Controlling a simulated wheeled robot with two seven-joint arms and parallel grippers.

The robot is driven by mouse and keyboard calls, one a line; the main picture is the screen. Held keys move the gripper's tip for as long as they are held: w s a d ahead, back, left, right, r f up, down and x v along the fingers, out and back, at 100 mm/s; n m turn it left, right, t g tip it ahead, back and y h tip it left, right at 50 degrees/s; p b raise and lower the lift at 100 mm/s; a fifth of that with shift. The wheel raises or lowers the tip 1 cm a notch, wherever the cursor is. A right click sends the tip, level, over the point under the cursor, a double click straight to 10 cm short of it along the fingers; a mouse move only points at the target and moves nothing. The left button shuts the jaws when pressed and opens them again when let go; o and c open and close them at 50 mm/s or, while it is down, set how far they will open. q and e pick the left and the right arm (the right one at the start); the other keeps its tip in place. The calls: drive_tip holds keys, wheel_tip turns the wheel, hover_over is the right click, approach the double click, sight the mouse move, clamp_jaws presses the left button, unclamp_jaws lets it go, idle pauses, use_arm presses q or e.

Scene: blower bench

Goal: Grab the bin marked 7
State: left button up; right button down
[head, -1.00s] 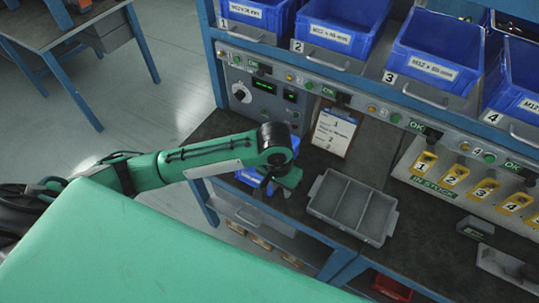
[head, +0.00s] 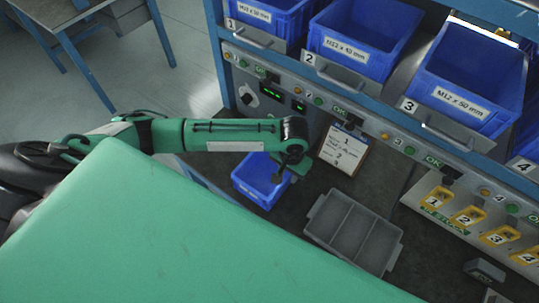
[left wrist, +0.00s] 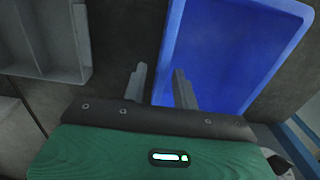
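No bin marked 7 can be read in these frames. A blue bin (head: 258,184) stands on the bench left of the grey tray, with no readable number. It shows large in the left wrist view (left wrist: 235,50). My left gripper (head: 290,178) is over this bin's right side in the head view. In the left wrist view, the fingers of the left gripper (left wrist: 160,78) are apart, with the bin's near left rim between them. Whether either finger touches the rim cannot be told. My right gripper is not in view.
The grey divided tray (head: 352,232) lies right of the blue bin. A clipboard (head: 343,150) leans behind. Shelf bins marked 1 (head: 268,20), 2 (head: 355,42) and 3 (head: 462,88) stand above a control panel strip. Yellow numbered holders (head: 468,216) are at right.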

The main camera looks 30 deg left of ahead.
sight(285, 186)
use_arm(q)
drive_tip(key=shift+w+f, duration=0.1)
drive_tip(key=shift+f, duration=0.8)
drive_tip(key=shift+a+f+p, duration=0.25)
drive_tip(key=shift+f+p, duration=0.2)
drive_tip(key=shift+f, duration=0.2)
wheel_tip(285, 186, down, 3)
drive_tip(key=shift+a+f+p, duration=0.15)
drive_tip(key=shift+f+p, duration=0.05)
drive_tip(key=shift+p, duration=0.25)
drive_tip(key=shift+f, duration=0.25)
clamp_jaws()
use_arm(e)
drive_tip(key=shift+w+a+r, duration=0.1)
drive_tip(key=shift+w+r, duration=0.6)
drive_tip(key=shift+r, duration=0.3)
